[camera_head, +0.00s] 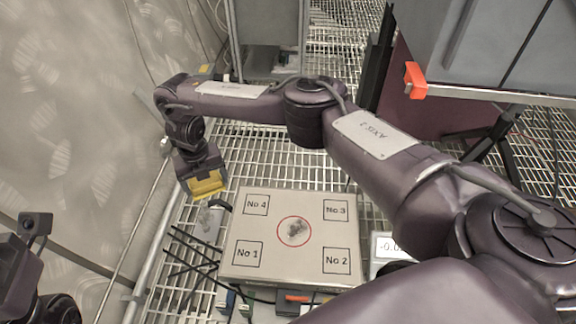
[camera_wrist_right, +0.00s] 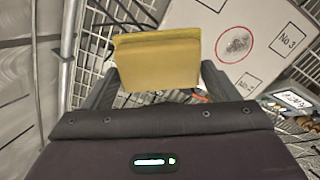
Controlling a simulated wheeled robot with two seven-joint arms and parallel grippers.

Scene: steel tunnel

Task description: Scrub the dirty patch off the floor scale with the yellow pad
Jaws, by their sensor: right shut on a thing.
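The floor scale (camera_head: 277,272) is a pale square plate with boxes marked No 1 to No 4. The dirty patch (camera_head: 297,229) is a grey smudge inside a red ring at its middle; it also shows in the right wrist view (camera_wrist_right: 235,46). My right gripper (camera_head: 203,180) is shut on the yellow pad (camera_head: 207,185). It holds the pad off the scale's upper left corner, left of No 4. In the right wrist view the pad (camera_wrist_right: 158,62) sits between both fingers, left of the patch. Part of my left arm shows at the lower left; its gripper is out of view.
A display (camera_head: 391,246) with digits stands right of the scale, partly hidden by my right arm. Black cables (camera_head: 188,252) lie on the grating to the left. A pipe rail (camera_head: 150,235) and a pale wall (camera_head: 75,110) bound the left. An orange-and-grey item (camera_head: 293,302) lies below the scale.

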